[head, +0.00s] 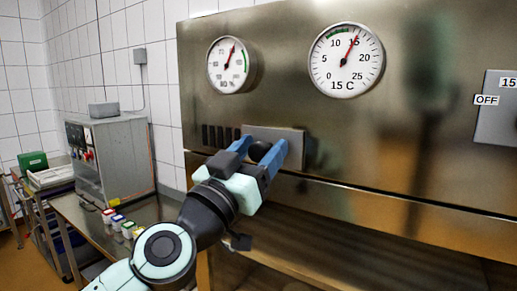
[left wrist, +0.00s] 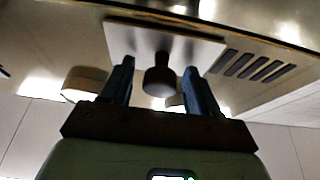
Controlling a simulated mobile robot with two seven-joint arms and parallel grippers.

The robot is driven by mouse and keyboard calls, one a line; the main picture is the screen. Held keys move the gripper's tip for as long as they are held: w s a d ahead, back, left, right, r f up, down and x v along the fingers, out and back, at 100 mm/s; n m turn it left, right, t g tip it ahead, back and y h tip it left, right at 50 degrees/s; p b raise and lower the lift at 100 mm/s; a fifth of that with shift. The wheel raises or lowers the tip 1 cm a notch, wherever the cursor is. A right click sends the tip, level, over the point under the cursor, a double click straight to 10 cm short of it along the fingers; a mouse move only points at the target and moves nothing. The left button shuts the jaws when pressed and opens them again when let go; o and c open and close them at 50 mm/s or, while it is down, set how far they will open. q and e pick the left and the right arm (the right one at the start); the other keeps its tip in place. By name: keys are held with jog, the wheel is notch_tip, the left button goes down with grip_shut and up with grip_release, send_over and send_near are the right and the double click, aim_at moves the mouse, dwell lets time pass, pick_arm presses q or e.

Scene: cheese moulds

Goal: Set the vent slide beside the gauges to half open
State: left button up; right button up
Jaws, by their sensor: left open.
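The vent slide is a flat metal plate (head: 292,137) on the steel front, below and between the two gauges. Several dark vent slots (head: 220,136) show uncovered at its left; in the left wrist view the slots (left wrist: 252,65) lie to the right of the plate (left wrist: 190,43). A dark round knob (left wrist: 159,78) sticks out from the plate. My left gripper (head: 262,148) is in front of the plate, its blue fingers open on either side of the knob, with gaps visible in the left wrist view. My right gripper is not in view.
A small gauge (head: 227,66) and a larger thermometer dial (head: 345,61) sit above the slide. A switch plate marked OFF (head: 497,108) is at the right. A steel ledge runs below. A grey box machine (head: 122,155) and small coloured containers (head: 118,221) stand at the left.

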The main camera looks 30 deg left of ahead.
aim_at(244, 132)
pick_arm(q)
grip_shut()
jog(key=a+b, duration=0.2)
jog(key=a, duration=0.4)
jog(key=shift+w+b, duration=0.2)
jog(key=shift+b, duration=0.15)
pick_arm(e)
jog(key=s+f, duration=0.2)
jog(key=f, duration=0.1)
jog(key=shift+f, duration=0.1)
pick_arm(q)
grip_release()
